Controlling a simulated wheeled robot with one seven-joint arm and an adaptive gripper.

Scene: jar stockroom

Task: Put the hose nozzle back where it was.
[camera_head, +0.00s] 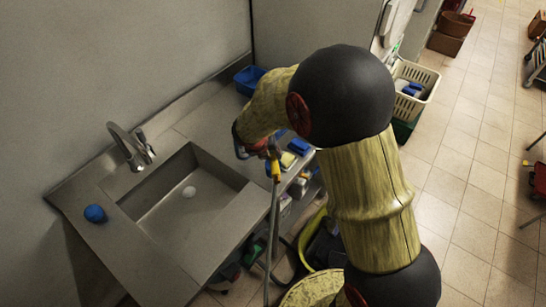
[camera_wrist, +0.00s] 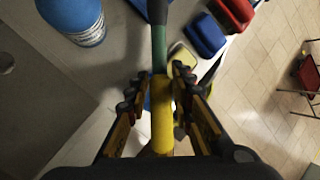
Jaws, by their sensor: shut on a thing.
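The hose nozzle (camera_wrist: 161,128) is a yellow piece with a green section and a dark end, seen between my fingers in the wrist view. My gripper (camera_wrist: 164,100) is shut on it. In the head view my gripper (camera_head: 262,150) is over the counter edge right of the sink, partly hidden by my arm. A yellow piece (camera_head: 276,170) shows just below it there, with a long thin grey length hanging towards the floor. I cannot tell whether that length is a hose or a pole.
The steel sink (camera_head: 185,195) with a tap (camera_head: 130,147) is on the left. A blue round item (camera_head: 95,214) sits on its left rim. A blue bin (camera_head: 248,80), a blue block (camera_head: 299,146) and a yellowish sponge (camera_head: 288,160) are on the counter. A blue bottle (camera_wrist: 74,18) is nearby.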

